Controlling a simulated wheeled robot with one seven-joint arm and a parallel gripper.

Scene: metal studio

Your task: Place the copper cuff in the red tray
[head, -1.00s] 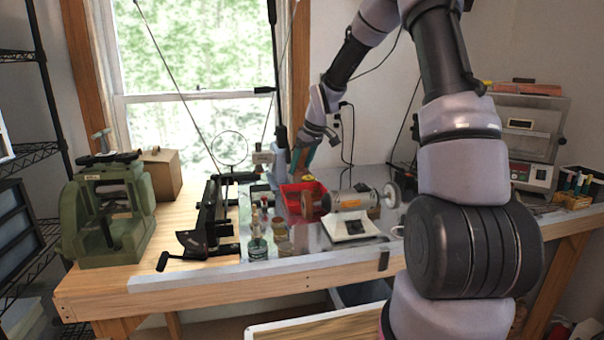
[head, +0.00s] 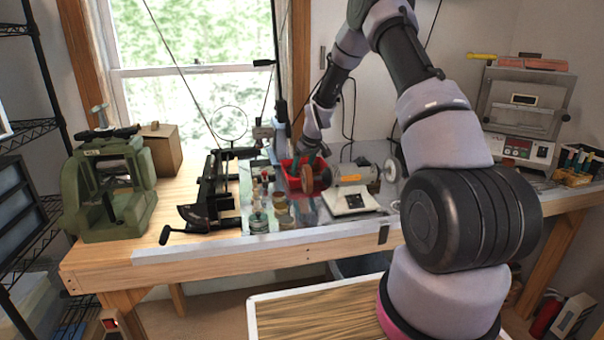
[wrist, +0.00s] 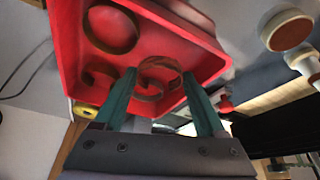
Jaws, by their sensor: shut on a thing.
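My gripper (head: 309,158) reaches down at the tray. In the wrist view its two teal fingers (wrist: 158,76) are shut on the copper cuff (wrist: 160,64), which lies across the tray's inside. I cannot tell whether the cuff touches the tray floor. A round ring (wrist: 135,35) and another open cuff-like band (wrist: 92,82) are in the tray. The head view hides the held cuff.
A black tool (head: 210,200) and a green machine (head: 108,190) are farther left. Bare wood shows between them.

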